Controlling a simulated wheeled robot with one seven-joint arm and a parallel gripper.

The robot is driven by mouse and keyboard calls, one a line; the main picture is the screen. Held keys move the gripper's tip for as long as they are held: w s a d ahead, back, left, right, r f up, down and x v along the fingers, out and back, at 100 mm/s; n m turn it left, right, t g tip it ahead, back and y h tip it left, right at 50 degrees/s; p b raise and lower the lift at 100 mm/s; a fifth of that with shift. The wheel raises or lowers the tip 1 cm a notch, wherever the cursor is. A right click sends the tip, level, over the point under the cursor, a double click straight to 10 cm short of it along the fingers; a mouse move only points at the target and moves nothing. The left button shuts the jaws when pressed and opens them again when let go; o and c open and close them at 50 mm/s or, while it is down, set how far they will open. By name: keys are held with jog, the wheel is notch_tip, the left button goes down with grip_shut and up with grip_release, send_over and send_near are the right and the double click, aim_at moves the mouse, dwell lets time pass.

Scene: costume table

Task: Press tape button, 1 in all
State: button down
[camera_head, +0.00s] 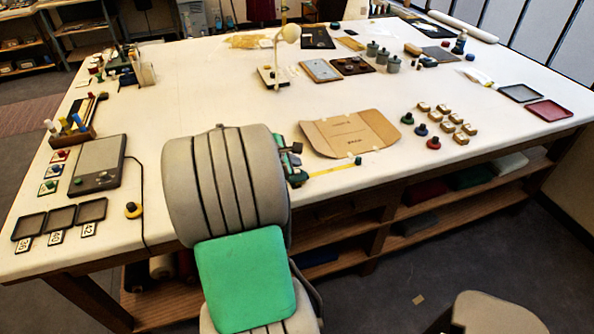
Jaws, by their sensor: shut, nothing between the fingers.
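A yellow tape strip (333,168) lies at the front edge of the table, with a small blue piece (358,160) at its right end. Its left end meets a small dark green body (298,179), which looks like the tape's case and is partly hidden by my arm. I cannot make out a button on it. My gripper (294,152) shows only in part, as dark pieces just past the right side of my grey arm. It is shut and empty, close above the case; whether it touches the case I cannot tell.
A brown pattern sheet (350,133) lies just behind the tape. Several wooden blocks (452,121) and coloured knobs (421,130) stand to its right. A lamp (287,34) rises behind. The table centre is mostly clear.

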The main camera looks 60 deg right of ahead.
dwell(0.8)
jog(key=shift+f, duration=0.4)
jog(key=shift+f, duration=0.45)
dwell(0.3)
jog(key=shift+r, duration=0.1)
jog(key=shift+r+p, duration=0.65)
jog(key=shift+r, duration=0.1)
notch_tip(320, 180, up, 5)
jog(key=p, duration=0.4)
dwell(0.4)
